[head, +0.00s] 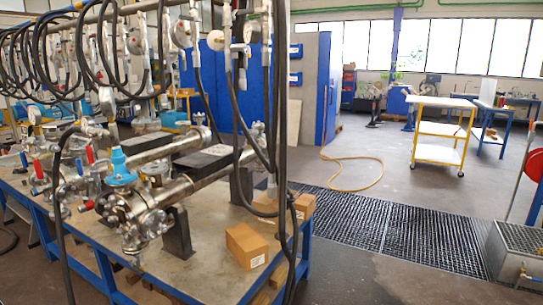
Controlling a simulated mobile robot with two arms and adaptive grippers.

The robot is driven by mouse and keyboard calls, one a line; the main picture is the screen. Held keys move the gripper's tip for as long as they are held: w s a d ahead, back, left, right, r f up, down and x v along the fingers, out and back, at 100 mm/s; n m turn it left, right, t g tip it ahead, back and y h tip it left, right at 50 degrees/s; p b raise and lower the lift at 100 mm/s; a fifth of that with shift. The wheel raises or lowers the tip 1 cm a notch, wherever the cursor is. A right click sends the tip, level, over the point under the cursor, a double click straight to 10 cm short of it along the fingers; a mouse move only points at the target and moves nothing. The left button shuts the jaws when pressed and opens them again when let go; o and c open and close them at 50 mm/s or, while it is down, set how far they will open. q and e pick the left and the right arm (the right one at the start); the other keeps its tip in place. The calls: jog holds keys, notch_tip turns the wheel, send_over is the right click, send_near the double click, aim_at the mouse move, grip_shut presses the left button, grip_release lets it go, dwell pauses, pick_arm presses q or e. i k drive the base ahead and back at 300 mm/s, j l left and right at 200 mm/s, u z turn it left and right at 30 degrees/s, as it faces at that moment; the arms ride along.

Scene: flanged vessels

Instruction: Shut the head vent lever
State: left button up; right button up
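Two flanged steel vessels lie on a blue-framed table at the left: a near one (197,184) and one behind it (165,150). The near vessel's end carries bolted flanges (135,215) and a light-blue fitting (120,168). Small valves with coloured handles sit around the left ends: a red handle (38,169), another red handle (90,155) and a red-tipped handle (86,206) sticking out to the left. I cannot tell which one is the head vent lever, nor whether it is open or shut. Neither of my grippers is in view.
Black hoses (240,120) hang from an overhead pipe rack in front of the vessels. A cardboard box (246,246) stands on the table's right part. A floor grating (350,220) lies to the right. A yellow-and-white cart (440,130) stands farther back, with open floor before it.

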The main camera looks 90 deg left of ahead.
aim_at(78, 161)
jog(key=u, duration=0.5)
jog(key=l+u, duration=0.1)
jog(key=u, duration=0.4)
jog(key=k+u, duration=0.1)
jog(key=u, duration=1.35)
jog(key=k+u, duration=0.1)
jog(key=u, duration=0.9)
jog(key=j+u, duration=0.1)
jog(key=u, duration=0.35)
jog(key=k+j, duration=0.1)
jog(key=j, duration=0.3)
jog(key=k+j, duration=0.1)
jog(key=j, duration=0.25)
jog(key=j+z, duration=0.35)
jog(key=j, duration=0.65)
jog(key=j+z, duration=0.35)
jog(key=j, duration=0.7)
jog(key=i+j+z, duration=0.3)
jog(key=i+j, duration=0.2)
jog(key=i+j+z, duration=0.3)
jog(key=j, duration=0.35)
jog(key=i+j+z, duration=0.1)
jog(key=i+j, duration=0.15)
jog(key=i+j+z, duration=0.15)
jog(key=j, duration=0.3)
jog(key=i+j+z, duration=0.15)
jog(key=j, duration=0.25)
